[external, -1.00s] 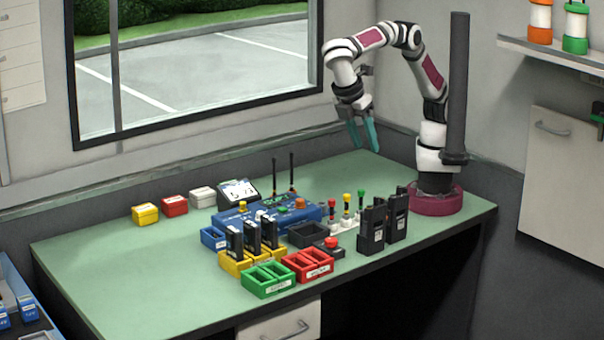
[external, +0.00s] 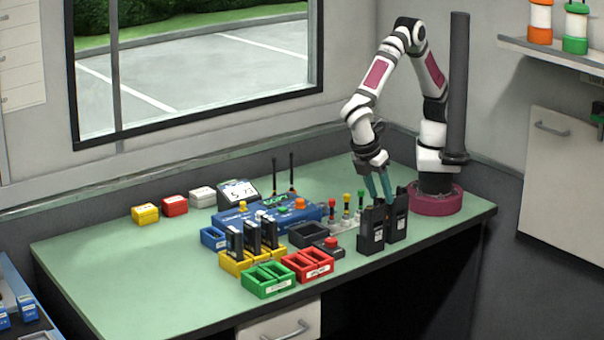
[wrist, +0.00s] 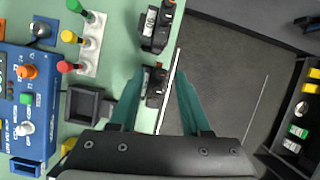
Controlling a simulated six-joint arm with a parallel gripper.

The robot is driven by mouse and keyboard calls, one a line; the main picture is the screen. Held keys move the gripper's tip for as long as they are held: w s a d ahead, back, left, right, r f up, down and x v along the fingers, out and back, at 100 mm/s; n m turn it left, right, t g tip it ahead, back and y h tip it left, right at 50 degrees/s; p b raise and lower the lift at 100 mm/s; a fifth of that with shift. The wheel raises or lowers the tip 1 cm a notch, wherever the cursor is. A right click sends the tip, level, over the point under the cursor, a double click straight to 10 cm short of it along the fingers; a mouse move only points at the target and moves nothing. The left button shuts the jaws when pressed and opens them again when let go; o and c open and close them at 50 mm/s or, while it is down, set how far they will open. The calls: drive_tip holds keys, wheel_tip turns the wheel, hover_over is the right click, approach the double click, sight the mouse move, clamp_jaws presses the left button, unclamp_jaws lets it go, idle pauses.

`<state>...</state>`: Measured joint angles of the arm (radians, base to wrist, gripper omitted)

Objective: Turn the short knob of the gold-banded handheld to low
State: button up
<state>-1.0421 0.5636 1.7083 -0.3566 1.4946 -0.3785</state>
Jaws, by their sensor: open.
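Two black handhelds stand upright at the table's right front, one nearer the camera (external: 371,231) and one further right (external: 398,222). They also show in the wrist view, one near the top (wrist: 155,27) and one lower (wrist: 153,86). A gold band and the short knobs are too small to make out. My gripper (external: 378,197) points down just above this pair, teal fingers apart. In the wrist view my gripper (wrist: 161,76) is open and empty, and the lower handheld appears between the fingers, below them.
A yellow charger (external: 238,264) holds several black handhelds. Green bins (external: 268,283), red bins (external: 308,266), a black tray (external: 308,236) and a blue console (external: 270,221) lie left of the pair. A stand with red, yellow and green knobs (external: 346,222) is close behind.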

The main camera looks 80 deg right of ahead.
clamp_jaws()
drive_tip(key=shift+w+m, duration=0.1)
drive_tip(key=shift+m, duration=0.6)
unclamp_jaws()
drive_tip(key=v, duration=1.5)
drive_tip(key=shift+w+d+r, duration=0.2)
drive_tip(key=shift+w+r, duration=0.15)
drive_tip(key=shift+r, duration=0.1)
